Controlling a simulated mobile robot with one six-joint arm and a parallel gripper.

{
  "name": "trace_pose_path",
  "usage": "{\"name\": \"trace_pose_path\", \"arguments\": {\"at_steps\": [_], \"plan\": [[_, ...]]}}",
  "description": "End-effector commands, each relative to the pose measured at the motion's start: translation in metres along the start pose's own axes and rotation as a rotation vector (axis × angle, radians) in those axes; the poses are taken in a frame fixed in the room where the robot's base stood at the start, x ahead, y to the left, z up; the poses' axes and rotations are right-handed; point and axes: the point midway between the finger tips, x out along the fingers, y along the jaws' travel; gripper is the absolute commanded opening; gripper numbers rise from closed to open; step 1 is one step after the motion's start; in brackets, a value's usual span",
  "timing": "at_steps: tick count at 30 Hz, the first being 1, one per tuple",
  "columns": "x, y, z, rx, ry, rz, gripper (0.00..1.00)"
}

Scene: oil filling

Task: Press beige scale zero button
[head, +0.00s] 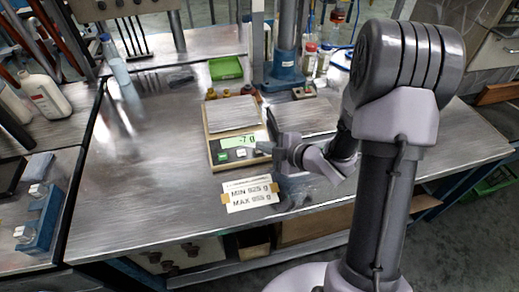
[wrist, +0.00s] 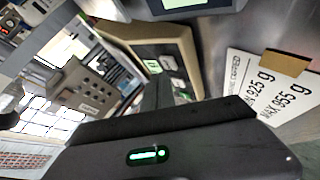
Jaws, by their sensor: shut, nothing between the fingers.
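The beige scale (head: 207,133) stands on the metal bench with an empty flat pan (head: 232,115). Its green display (head: 238,141) reads -7 g. Pale and green buttons (head: 223,156) sit on its front panel; which one is zero I cannot read. My gripper (head: 262,147) is shut and empty, at the right end of the scale's front panel. In the wrist view the dark closed fingers (wrist: 164,90) point at the scale (wrist: 185,48), close to its buttons (wrist: 153,66). Whether the fingertips touch a button I cannot tell.
A card with MIN and MAX weights (head: 250,193) lies in front of the scale. Small bottles (head: 248,91) stand behind it, and a green tray (head: 226,68) lies further back. The bench left of the scale is clear.

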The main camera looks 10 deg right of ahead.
Motion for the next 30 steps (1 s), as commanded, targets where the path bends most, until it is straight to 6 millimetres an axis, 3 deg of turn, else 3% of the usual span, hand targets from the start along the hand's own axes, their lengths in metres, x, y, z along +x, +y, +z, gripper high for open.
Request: {"name": "trace_pose_path", "arguments": {"at_steps": [30], "plan": [[0.0085, -0.0066, 0.0062, 0.0, 0.0, 0.0, 0.0]]}}
